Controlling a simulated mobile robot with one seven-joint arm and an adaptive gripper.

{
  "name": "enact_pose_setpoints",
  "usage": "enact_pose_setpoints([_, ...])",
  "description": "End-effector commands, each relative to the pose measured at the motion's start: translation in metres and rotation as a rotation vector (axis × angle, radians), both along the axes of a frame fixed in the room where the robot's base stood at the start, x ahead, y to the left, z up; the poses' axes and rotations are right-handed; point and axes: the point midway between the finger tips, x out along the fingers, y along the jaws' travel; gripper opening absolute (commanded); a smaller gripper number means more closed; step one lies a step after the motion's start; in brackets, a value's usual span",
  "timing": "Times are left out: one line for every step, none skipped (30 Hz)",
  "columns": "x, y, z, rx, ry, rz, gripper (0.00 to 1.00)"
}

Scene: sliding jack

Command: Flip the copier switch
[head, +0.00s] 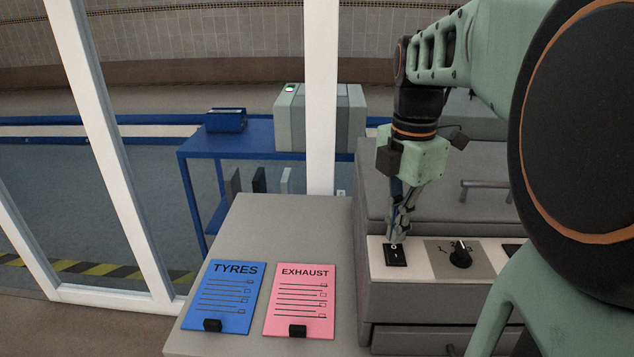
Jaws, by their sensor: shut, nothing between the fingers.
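The copier (420,297) is a grey machine at the right of the counter, with a light control strip along its front top edge. The black rocker switch (396,256) sits at the left end of this strip. My gripper (398,238) points down, shut and empty, with its fingertips right at the switch's upper edge. I cannot tell whether they touch it. The fingers hide part of the switch's back, and which way it is tipped is too small to tell.
A black rotary knob (461,255) is right of the switch. A blue TYRES card (224,298) and a pink EXHAUST card (300,300) lie on the grey counter (280,225). A white window post (320,100) stands behind. My arm covers the right side.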

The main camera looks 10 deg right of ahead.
Motion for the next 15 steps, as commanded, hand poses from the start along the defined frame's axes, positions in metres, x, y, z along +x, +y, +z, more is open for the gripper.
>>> enact_pose_setpoints([0.000,0.000,0.009,0.000,-0.001,0.000,0.00])
enact_pose_setpoints([0.000,0.000,0.011,0.000,-0.001,0.000,0.00])
enact_pose_setpoints([0.000,0.000,0.014,0.000,-0.001,0.000,0.00])
enact_pose_setpoints([0.000,0.000,0.017,0.000,-0.001,0.000,0.00])
enact_pose_setpoints([0.000,0.000,0.019,0.000,-0.001,0.000,0.00])
enact_pose_setpoints([0.000,0.000,0.022,0.000,-0.001,0.000,0.00])
enact_pose_setpoints([0.000,0.000,0.025,0.000,-0.001,0.000,0.00])
enact_pose_setpoints([0.000,0.000,0.027,0.000,-0.001,0.000,0.00])
enact_pose_setpoints([0.000,0.000,0.030,0.000,0.000,0.000,0.00])
enact_pose_setpoints([0.000,0.000,0.033,0.000,0.000,0.000,0.00])
enact_pose_setpoints([0.000,0.000,0.035,0.000,0.000,0.000,0.00])
enact_pose_setpoints([0.000,0.000,0.038,0.000,0.000,0.000,0.00])
enact_pose_setpoints([0.000,0.000,0.041,0.000,0.000,0.000,0.00])
enact_pose_setpoints([0.000,0.000,0.043,0.000,0.000,0.000,0.00])
enact_pose_setpoints([0.000,0.000,0.046,0.000,0.000,0.000,0.00])
